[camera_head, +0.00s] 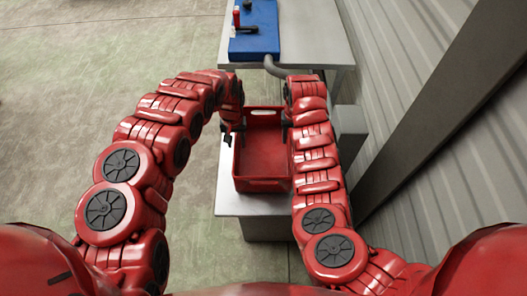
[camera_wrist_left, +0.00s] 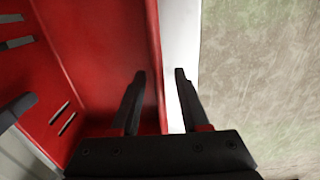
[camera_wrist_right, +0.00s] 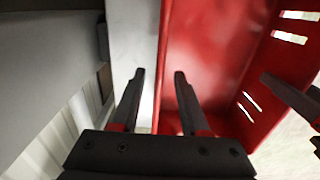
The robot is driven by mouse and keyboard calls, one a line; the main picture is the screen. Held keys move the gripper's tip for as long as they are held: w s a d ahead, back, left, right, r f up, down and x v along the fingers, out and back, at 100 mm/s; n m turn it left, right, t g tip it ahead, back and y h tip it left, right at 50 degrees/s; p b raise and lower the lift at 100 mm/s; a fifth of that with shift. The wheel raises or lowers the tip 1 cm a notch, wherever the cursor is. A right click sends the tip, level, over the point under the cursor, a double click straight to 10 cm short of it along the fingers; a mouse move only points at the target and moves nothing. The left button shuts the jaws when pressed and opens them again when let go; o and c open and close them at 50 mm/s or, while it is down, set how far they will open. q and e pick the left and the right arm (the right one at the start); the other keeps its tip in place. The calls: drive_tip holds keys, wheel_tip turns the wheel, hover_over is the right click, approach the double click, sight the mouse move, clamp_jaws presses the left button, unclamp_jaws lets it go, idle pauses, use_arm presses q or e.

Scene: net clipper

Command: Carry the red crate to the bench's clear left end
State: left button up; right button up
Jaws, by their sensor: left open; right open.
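The red crate (camera_head: 262,160) is open-topped and looks empty, with slots in its end wall. It rests on the light grey bench (camera_head: 230,204). My left gripper (camera_head: 232,133) is at the crate's left wall; in the left wrist view its open fingers (camera_wrist_left: 160,78) lie either side of that wall's rim (camera_wrist_left: 154,60). My right gripper (camera_head: 287,126) is at the right wall; in the right wrist view its open fingers (camera_wrist_right: 158,76) lie either side of the rim (camera_wrist_right: 162,60). Whether any finger touches the wall cannot be told.
A corrugated wall (camera_head: 400,75) runs along the right. The floor (camera_head: 70,90) at left is open.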

use_arm(q)
drive_tip(key=shift+f, duration=2.05)
use_arm(e)
drive_tip(key=shift+f, duration=2.1)
use_arm(q)
clamp_jaws()
use_arm(e)
clamp_jaws()
